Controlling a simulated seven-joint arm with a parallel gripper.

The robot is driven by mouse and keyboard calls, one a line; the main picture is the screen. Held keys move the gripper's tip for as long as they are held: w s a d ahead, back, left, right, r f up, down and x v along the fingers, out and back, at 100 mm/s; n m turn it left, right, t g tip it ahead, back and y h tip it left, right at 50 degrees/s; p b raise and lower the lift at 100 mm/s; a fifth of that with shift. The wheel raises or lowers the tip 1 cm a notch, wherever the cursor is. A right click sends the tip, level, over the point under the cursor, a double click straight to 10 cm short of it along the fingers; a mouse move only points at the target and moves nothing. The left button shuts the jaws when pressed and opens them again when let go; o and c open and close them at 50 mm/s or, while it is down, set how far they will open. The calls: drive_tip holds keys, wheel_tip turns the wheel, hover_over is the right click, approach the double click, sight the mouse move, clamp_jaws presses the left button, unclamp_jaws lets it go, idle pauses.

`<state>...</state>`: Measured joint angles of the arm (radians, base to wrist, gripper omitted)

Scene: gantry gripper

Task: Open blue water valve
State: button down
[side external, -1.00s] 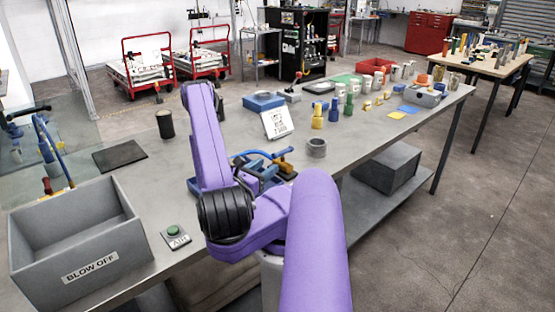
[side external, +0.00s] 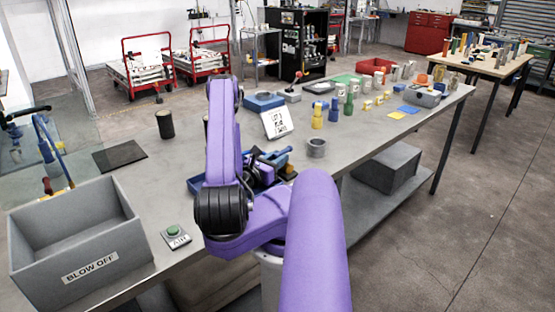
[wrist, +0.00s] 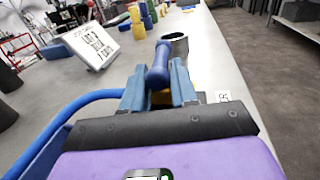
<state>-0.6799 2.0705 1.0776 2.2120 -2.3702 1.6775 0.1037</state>
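My gripper shows in the wrist view (wrist: 159,92), its two blue-grey fingers apart with a blue handle-like piece (wrist: 158,64) between or just beyond them. Whether they grip it I cannot tell. In the side view my arm hides most of the gripper. A blue rod-like piece (side external: 277,153) shows just right of the arm, above a blue tray (side external: 195,185). A blue hose or pipe (side external: 43,137) stands at the far left behind the grey bin, with small red and yellow parts near its foot. I cannot clearly make out a blue valve handle there.
A grey "BLOW OFF" bin (side external: 125,225) and a green button box (side external: 176,237) stand at the front left. A black mat (side external: 120,156), a dark cylinder (side external: 165,124), a white sign (side external: 276,122) and a grey ring (side external: 317,148) share the bench. Bare bench lies around the mat.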

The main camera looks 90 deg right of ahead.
drive_tip(key=shift+s+a+n+t+h, duration=0.1)
drive_tip(key=shift+s+n+t+h, duration=0.25)
drive_tip(key=shift+n+t, duration=0.35)
drive_tip(key=shift+t+h, duration=0.25)
drive_tip(key=shift+t, duration=0.15)
drive_tip(key=c, duration=0.9)
unclamp_jaws()
drive_tip(key=shift+c, duration=0.2)
drive_tip(key=shift+w, duration=0.1)
drive_tip(key=shift+w+g, duration=0.15)
drive_tip(key=shift+g, duration=0.35)
